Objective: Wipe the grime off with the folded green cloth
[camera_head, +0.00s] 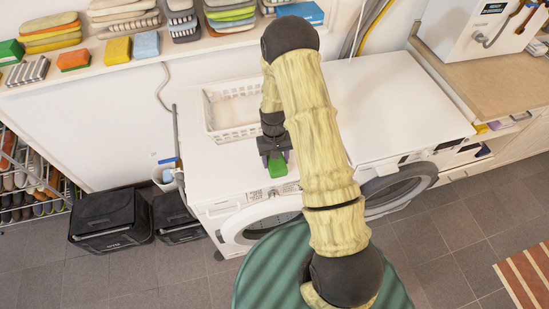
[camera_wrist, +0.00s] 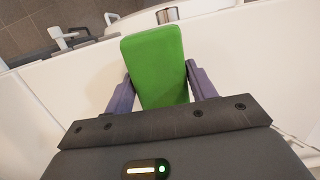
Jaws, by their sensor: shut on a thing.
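The folded green cloth (camera_head: 278,169) is a bright green block over the front part of the left washing machine's white top (camera_head: 219,166). My gripper (camera_head: 275,156) is shut on it. In the wrist view the cloth (camera_wrist: 154,58) sits between the two purple-grey fingers and sticks out beyond them. I cannot tell whether the cloth touches the top. No grime can be made out in either view; my arm and the cloth hide part of the surface.
A white basket (camera_head: 210,117) stands behind my gripper on the same machine. A second washing machine (camera_head: 395,105) stands to the right, its round door (camera_head: 400,188) ajar. A shelf (camera_head: 105,73) with folded cloths runs along the back wall. Black bins (camera_head: 108,220) stand at left.

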